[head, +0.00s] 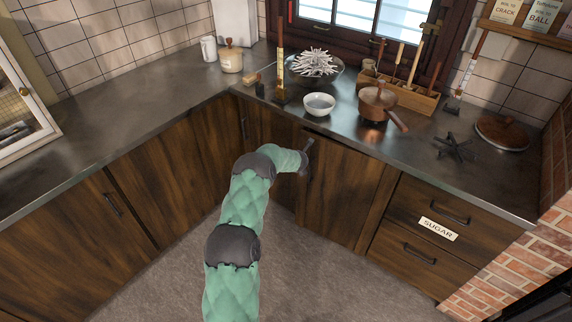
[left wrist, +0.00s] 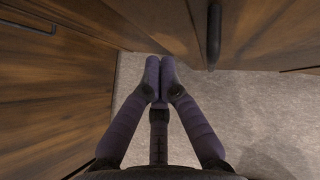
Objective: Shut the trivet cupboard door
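A dark wood cupboard door (head: 345,192) is under the counter, left of the drawers. It appears to stand slightly ajar, with a dark gap along its top. In the left wrist view a dark vertical handle (left wrist: 213,38) shows beside the door's edge. My left gripper (head: 307,153) is at the upper left edge of the door. In the left wrist view its fingers (left wrist: 160,68) are together with nothing seen between them. I cannot tell whether they touch the door. A black trivet (head: 455,146) lies on the counter. My right gripper is out of view.
The L-shaped counter (head: 130,127) holds a white bowl (head: 319,104), a copper pot (head: 378,101) and a wooden tool rack (head: 410,95). Drawers (head: 422,225) labelled sugar are right of the door. Another cupboard front (head: 185,160) stands close on the left. The floor (head: 330,285) is clear.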

